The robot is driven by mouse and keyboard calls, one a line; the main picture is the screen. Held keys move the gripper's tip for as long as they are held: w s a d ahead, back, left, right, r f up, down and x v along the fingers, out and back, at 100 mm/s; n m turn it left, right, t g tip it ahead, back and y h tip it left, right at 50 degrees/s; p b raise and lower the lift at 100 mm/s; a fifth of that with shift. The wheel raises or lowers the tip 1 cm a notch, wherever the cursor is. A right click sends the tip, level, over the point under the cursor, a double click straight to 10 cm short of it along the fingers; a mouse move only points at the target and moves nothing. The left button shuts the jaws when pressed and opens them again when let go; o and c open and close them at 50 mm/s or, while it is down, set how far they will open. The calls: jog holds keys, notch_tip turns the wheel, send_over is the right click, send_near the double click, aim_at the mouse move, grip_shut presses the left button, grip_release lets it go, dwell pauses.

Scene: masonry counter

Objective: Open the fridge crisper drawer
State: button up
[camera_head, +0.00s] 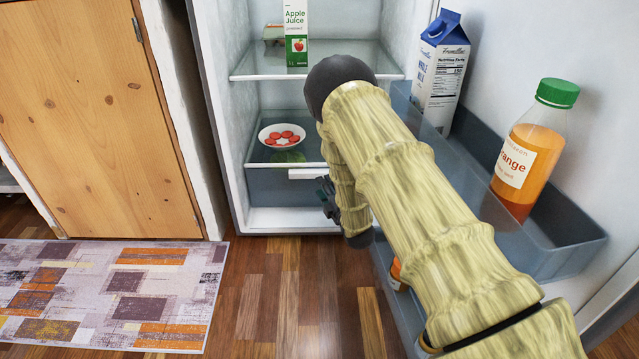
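The crisper drawer (268,188) is a translucent grey-blue bin low in the open fridge, below a glass shelf. Its pale handle (303,174) shows at the top front edge. Something green shows dimly through the glass, in or above the drawer. The drawer looks closed. My gripper (327,197) is dark and small in view, just right of and slightly below the handle's visible end. My arm hides the right part of the drawer. I cannot tell whether the gripper touches the handle or whether its fingers are open.
The open fridge door is at right, its bin (560,245) holding a milk carton (440,75) and an orange bottle (530,150). A bowl with red slices (268,141) sits above the drawer; a juice carton (296,30) stands higher. Wood floor (290,300) is clear in front.

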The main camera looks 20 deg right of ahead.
jog(key=shift+w+a+b, duration=0.15)
jog(key=shift+w+b, duration=0.5)
jog(key=shift+w, duration=0.75)
jog(key=shift+w+a+b, duration=0.1)
jog(key=shift+w+b, duration=0.55)
jog(key=shift+w, duration=0.7)
